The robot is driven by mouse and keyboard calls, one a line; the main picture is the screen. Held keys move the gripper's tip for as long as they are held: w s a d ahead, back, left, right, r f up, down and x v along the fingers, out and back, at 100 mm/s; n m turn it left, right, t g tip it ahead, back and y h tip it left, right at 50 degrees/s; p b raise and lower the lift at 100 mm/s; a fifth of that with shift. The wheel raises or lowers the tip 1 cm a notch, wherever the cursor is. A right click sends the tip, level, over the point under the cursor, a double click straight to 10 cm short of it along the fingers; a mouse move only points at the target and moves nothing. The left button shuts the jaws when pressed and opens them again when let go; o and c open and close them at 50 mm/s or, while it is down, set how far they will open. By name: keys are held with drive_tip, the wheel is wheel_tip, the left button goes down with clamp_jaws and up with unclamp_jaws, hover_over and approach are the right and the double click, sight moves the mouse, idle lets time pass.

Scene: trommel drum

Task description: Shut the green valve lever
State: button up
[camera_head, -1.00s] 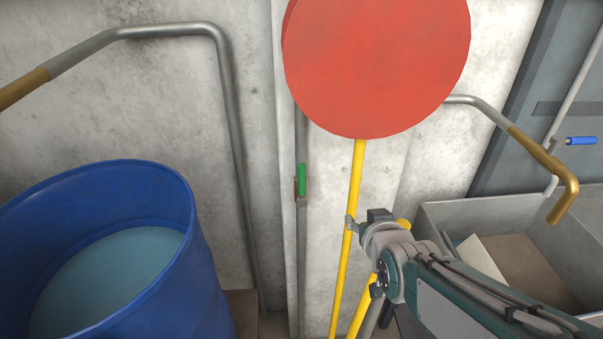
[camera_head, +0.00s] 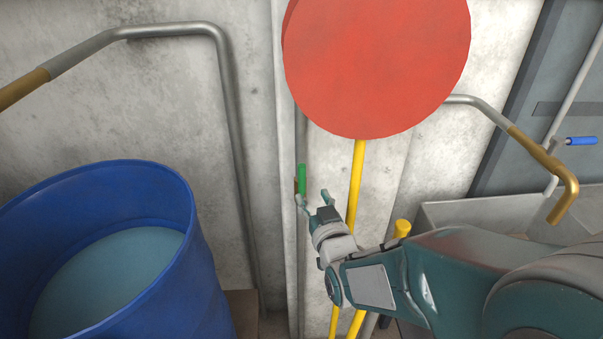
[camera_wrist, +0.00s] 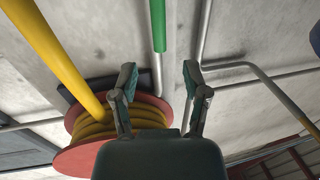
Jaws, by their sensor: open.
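The green valve lever (camera_head: 301,178) stands upright along a thin grey vertical pipe (camera_head: 302,240) against the wall. My gripper (camera_head: 312,197) is open and empty, its fingertips just below and to the right of the lever in the head view. In the wrist view the green lever (camera_wrist: 158,25) lies beyond the fingertips, in line with the gap between the two open fingers (camera_wrist: 158,70). I cannot tell whether a finger touches the lever or pipe.
A red disc (camera_head: 376,65) and a yellow pipe (camera_head: 354,190) stand close right of the lever. A blue barrel (camera_head: 190,250) with liquid is at left. A grey trough (camera_head: 455,213) and a blue lever (camera_head: 581,141) are at right.

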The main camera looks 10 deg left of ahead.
sight(303, 177)
drive_tip(key=x, duration=0.8)
drive_tip(key=shift+w+a, duration=0.15)
drive_tip(key=shift+w, duration=0.2)
clamp_jaws()
